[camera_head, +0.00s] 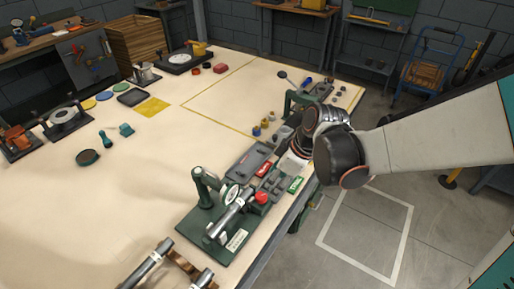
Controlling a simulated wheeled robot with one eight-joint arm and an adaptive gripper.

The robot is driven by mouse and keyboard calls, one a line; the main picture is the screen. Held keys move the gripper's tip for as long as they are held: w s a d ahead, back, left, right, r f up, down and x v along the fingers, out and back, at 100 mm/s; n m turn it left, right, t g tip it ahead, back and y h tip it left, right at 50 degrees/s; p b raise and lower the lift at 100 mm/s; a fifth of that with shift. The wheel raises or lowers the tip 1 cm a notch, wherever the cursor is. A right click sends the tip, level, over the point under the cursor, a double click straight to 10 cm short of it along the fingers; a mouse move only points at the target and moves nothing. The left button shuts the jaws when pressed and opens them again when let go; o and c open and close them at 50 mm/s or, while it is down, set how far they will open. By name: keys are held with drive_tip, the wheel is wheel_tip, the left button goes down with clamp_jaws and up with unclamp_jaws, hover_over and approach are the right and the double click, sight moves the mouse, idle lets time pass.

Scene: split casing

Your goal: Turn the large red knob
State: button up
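The large red knob (262,197) is a round red cap on a dark green bench fixture (212,222) near the table's front right edge. The fixture also carries a dial and a silver cylinder, just left of the knob. My gripper is at the end of my arm, above the table's right edge, up and to the right of the knob. My dark wrist hides most of it, and its fingers cannot be made out. It appears apart from the knob.
A grey tray (250,160) with red and green labelled pieces beside it lies just behind the knob. Another green stand (290,103) is farther back. Silver cylinders (147,264) lie on a rack at the front. The table's left middle (60,205) is clear.

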sight(261, 195)
drive_tip(key=b+x, duration=0.3)
drive_tip(key=x, duration=0.7)
drive_tip(key=shift+b, duration=0.3)
drive_tip(key=c, duration=1.1)
